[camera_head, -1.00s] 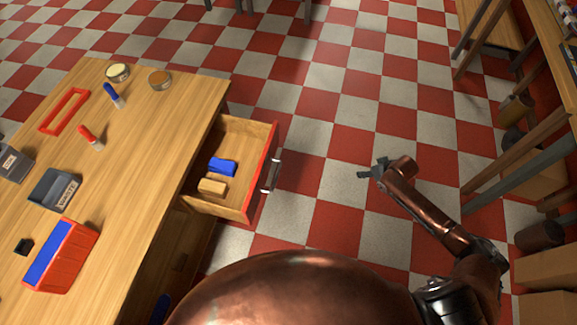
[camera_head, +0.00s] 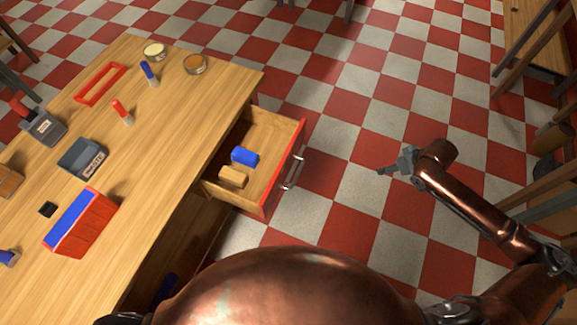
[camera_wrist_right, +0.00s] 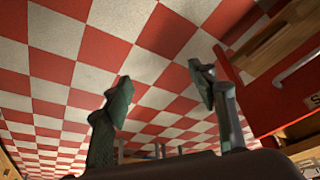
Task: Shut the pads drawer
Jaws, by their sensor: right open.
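The pads drawer (camera_head: 222,190) stands pulled out from the right side of the wooden desk in the head view. It has a red front (camera_head: 285,168) with a silver handle (camera_head: 294,167). Inside lie a blue block (camera_head: 245,156) and a tan block (camera_head: 233,177). My right gripper (camera_head: 385,170) is over the floor to the right of the drawer, apart from the handle. In the right wrist view its fingers (camera_wrist_right: 160,95) are spread and empty. The red drawer front (camera_wrist_right: 262,100) and part of the handle (camera_wrist_right: 296,66) show at the right there. My left gripper is not in view.
The desk top (camera_head: 190,110) holds a red frame (camera_head: 101,84), markers, round tins, grey trays and a red box with a blue top (camera_head: 80,222). Wooden furniture (camera_head: 535,45) stands at the far right. The checkered floor between is clear.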

